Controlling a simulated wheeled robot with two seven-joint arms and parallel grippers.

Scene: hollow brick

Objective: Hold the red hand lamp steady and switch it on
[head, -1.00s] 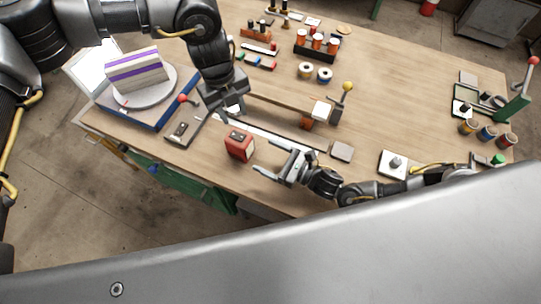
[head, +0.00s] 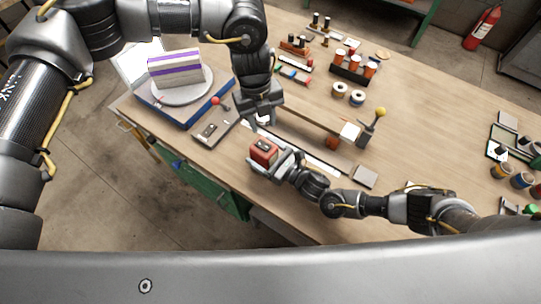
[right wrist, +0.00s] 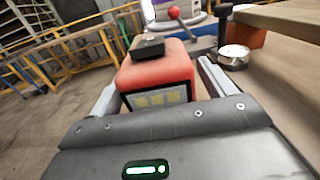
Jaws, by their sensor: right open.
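The red hand lamp (head: 263,150) is a small boxy block standing upright near the table's front edge. In the right wrist view the lamp (right wrist: 158,68) shows a black piece on its top and a panel with pale yellow squares facing me. My right gripper (head: 268,162) is open, with its fingers on either side of the lamp; small gaps seem to show in the wrist view (right wrist: 160,92). My left gripper (head: 262,119) points down just behind the lamp, apart from it, with its fingers seemingly spread and nothing held.
A blue board with a round grey plate (head: 182,92) and a striped block stands at left. A grey plate with a red-knobbed lever (head: 215,130) lies left of the lamp. A wooden rail and a yellow-knobbed lever (head: 372,125) are to the right.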

